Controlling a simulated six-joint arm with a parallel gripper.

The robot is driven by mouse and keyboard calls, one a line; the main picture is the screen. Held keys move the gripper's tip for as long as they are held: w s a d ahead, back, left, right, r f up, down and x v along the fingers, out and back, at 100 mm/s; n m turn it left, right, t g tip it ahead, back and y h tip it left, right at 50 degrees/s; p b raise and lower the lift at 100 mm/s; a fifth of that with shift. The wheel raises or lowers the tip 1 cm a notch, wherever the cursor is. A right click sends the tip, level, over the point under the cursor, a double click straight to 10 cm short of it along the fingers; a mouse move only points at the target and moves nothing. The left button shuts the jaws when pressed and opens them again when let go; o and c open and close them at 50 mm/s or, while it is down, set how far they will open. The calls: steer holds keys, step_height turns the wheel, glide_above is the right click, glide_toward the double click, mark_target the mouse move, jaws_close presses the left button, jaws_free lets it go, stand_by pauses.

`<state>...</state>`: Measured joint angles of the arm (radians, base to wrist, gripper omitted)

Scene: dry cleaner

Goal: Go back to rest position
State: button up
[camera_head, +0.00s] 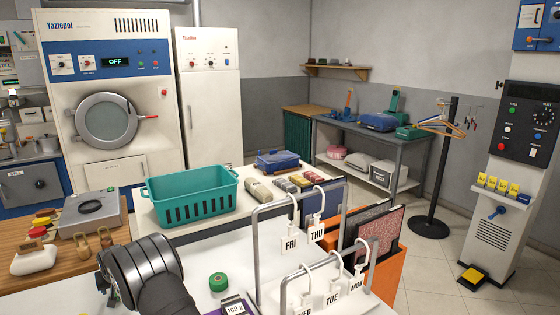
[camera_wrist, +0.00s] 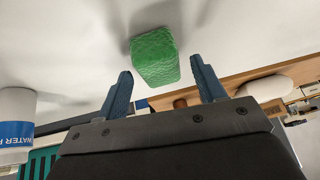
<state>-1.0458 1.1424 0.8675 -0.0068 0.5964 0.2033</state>
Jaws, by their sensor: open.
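My gripper (camera_wrist: 160,66) shows in the wrist view with its two blue fingers spread apart and nothing held between them. A green block with a rough, textured surface (camera_wrist: 156,58) lies on a white surface just beyond the fingertips. It looks apart from both fingers, though the exact gap is hard to judge. In the head view my dark arm is at the lower left, and the gripper's fingers do not show there.
A teal basket (camera_head: 190,197) stands on the counter behind my arm. A white bottle with a blue label (camera_wrist: 15,125) is at the wrist view's left.

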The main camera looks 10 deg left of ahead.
steer(key=shift+r, duration=0.15)
stand_by(0.3)
steer(key=v, duration=1.2)
steer(key=x, duration=1.2)
steer(key=shift+f, duration=0.35)
steer(key=r, duration=0.5)
steer(key=shift+w+d, duration=0.2)
steer(key=shift+w, duration=0.05)
steer(key=w+d+r, duration=0.5)
steer(key=d+r, duration=0.1)
steer(key=d, duration=0.3)
steer(key=s+a+f, duration=0.2)
steer(key=s+a, duration=0.4)
steer(key=a, duration=0.1)
steer(key=s+a+f, duration=0.2)
steer(key=s+a, duration=0.4)
steer(key=a, duration=0.2)
steer(key=s+a+f, duration=0.2)
steer(key=s+a, duration=0.4)
steer(key=a, duration=0.2)
steer(key=shift+s+f, duration=0.2)
steer(key=shift+s, duration=0.2)
steer(key=shift+s+a+f, duration=0.25)
steer(key=shift+a+f, duration=0.05)
steer(key=shift+f, duration=0.25)
